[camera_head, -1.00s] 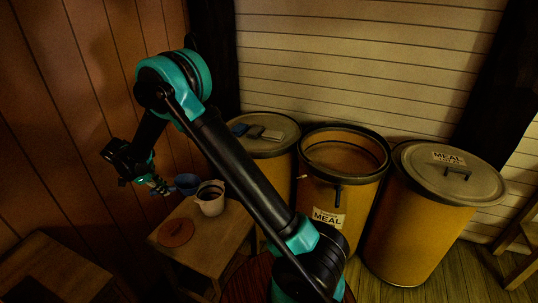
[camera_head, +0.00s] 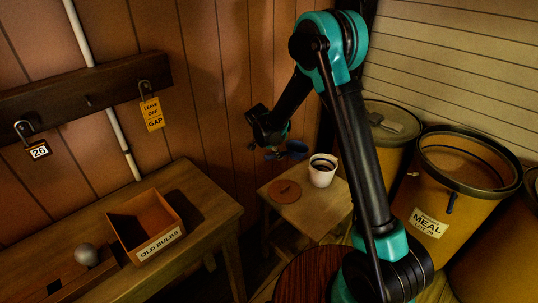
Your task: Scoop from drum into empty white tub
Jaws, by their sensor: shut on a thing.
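A white tub (camera_head: 320,177) stands upright on a small wooden table; the inside looks dark and I cannot tell its contents. My gripper (camera_head: 274,152) is to the left of the tub and higher in the picture, small and dark in this view. It is shut on a blue scoop (camera_head: 297,147), whose bowl shows just up and left of the tub's rim, apart from it in the picture. What the scoop holds cannot be made out. The open drum (camera_head: 430,195), yellow-brown with a "MEAL" label, stands at the right; its inside is partly visible.
A round wooden lid (camera_head: 284,190) lies on the small table (camera_head: 315,215) beside the tub. A lidded drum (camera_head: 386,143) stands behind, another at the right edge. At left, a bench (camera_head: 205,207) bears an "OLD BULBS" box (camera_head: 122,243) and a grey bulb (camera_head: 86,254). Tags hang above.

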